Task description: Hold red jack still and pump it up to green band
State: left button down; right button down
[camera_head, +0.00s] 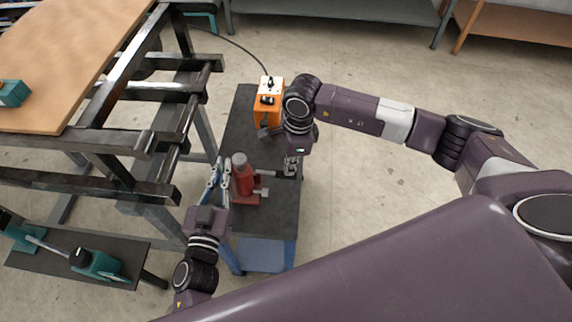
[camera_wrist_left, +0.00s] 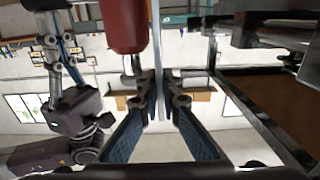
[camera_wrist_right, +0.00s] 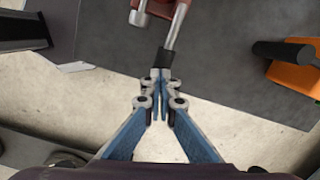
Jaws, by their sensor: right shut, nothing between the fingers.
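The red jack (camera_head: 243,183) stands on the black top of a cart, with its silver handle parts reaching right. Part of it shows in the left wrist view (camera_wrist_left: 125,25), beside my left fingers and not between them. My left gripper (camera_head: 221,170) is just left of the jack; whether its fingers meet is unclear. My right gripper (camera_head: 291,172) is right of the jack, shut and empty. In the right wrist view, its tips (camera_wrist_right: 159,112) are close to the black end of the pump handle (camera_wrist_right: 164,58); contact is unclear. I cannot make out a green band.
An orange box (camera_head: 267,110) with black parts stands on the cart top (camera_head: 240,130), behind the jack. A metal-framed wooden workbench (camera_head: 70,50) is close on the left, with a low shelf (camera_head: 60,262) holding teal tools. Floor right of the cart is clear.

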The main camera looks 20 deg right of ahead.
jog(key=shift+a, duration=0.15)
jog(key=shift+s+d+r, duration=0.2)
jog(key=shift+d, duration=0.65)
jog(key=shift+s+d+r, duration=0.15)
jog(key=shift+d+r, duration=0.05)
jog(key=shift+d, duration=0.6)
notch_tip(320, 180, up, 12)
jog(key=d, duration=0.1)
jog(key=shift+a, duration=0.1)
dwell(0.3)
jog(key=a, duration=0.1)
jog(key=a+f, duration=0.1)
jog(key=a, duration=0.1)
jog(key=shift+w+a+f, duration=0.1)
jog(key=shift+w+f, duration=0.15)
jog(key=shift+w, duration=0.05)
